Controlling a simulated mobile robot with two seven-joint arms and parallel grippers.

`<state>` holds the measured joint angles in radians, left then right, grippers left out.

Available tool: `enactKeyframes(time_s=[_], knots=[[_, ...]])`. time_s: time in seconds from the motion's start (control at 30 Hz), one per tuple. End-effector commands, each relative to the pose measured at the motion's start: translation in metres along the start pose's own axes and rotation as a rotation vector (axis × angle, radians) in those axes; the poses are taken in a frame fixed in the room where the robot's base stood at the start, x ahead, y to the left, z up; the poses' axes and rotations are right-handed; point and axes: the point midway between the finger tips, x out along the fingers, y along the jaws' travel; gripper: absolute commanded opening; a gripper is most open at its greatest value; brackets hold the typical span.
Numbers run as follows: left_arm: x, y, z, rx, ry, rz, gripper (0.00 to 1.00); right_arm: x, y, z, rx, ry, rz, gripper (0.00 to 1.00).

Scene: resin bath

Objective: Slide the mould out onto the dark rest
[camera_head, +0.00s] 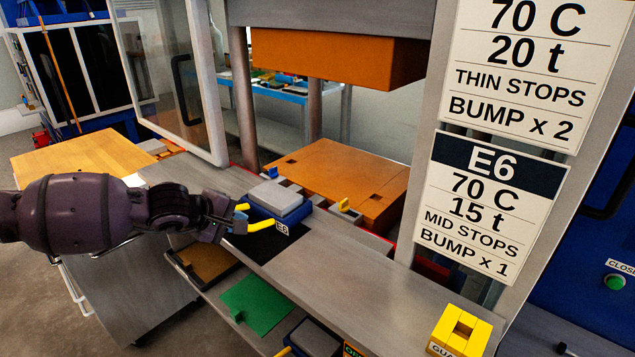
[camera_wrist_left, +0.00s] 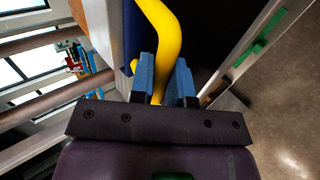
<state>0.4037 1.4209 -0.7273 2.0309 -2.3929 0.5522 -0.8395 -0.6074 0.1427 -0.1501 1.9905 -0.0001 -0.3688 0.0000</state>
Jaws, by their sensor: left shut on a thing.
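The mould (camera_head: 275,199) has a grey top block on a dark blue base with an E6 label and yellow handle parts. It sits flat at the edge of the press opening, beside the orange lower platen. My left gripper (camera_head: 238,216) is shut on the mould's yellow handle (camera_head: 262,225); its blue fingertips (camera_wrist_left: 162,75) also close around the yellow handle (camera_wrist_left: 163,30) in the left wrist view. The dark rest (camera_head: 253,244) is a black patch on the grey table just in front of the mould, partly covered by it and my gripper. My right gripper is out of view.
The orange upper platen (camera_head: 335,58) hangs above the lower platen (camera_head: 338,180). An open clear guard door (camera_head: 175,75) stands at left. Yellow blocks (camera_head: 460,330) sit at the front right of the table. A green plate (camera_head: 257,303) lies on a lower shelf. The table's middle is clear.

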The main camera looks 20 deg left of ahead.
Motion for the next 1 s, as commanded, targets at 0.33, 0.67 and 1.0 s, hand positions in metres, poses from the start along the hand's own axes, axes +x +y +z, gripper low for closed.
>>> enactKeyframes(time_s=[0.33, 0.67, 1.0], knots=[[-0.017, -0.018, -0.001, 0.0, 0.001, -0.007, 0.0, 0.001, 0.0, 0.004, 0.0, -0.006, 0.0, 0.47], [-0.033, -0.032, -0.001, -0.001, 0.002, -0.007, 0.0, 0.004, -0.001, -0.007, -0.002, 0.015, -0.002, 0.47], [-0.04, -0.037, -0.001, 0.001, 0.0, -0.005, 0.0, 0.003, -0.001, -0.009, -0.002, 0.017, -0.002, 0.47]])
